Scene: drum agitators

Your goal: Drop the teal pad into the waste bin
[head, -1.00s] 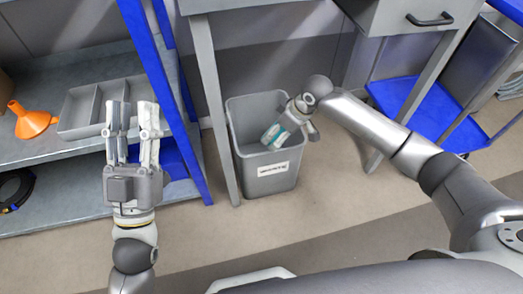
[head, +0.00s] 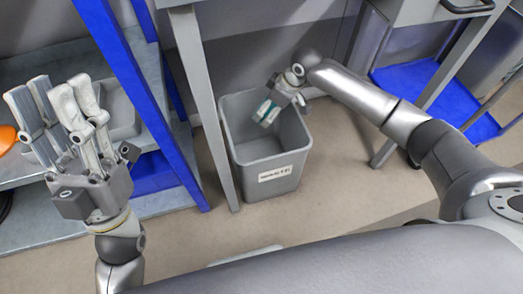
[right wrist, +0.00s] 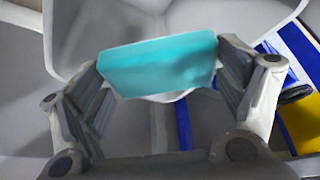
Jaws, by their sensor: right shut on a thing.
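The teal pad (right wrist: 158,66) is a flat, light teal block held between the two fingers of my right gripper (right wrist: 158,80) in the right wrist view. In the head view my right gripper (head: 265,112) points down over the mouth of the waste bin (head: 275,186), with a small part of the teal pad (head: 263,110) showing at its fingers. The bin is an open grey tub with a white label on its front, standing on the floor. My left gripper (head: 52,92) is open and empty, in front of the shelf at the left.
A blue post (head: 135,85) and a grey table leg (head: 205,110) stand just left of the bin. A grey divided tray (head: 122,118) and part of an orange object (head: 5,138) are on the shelf. A blue lower shelf (head: 420,85) is at the right.

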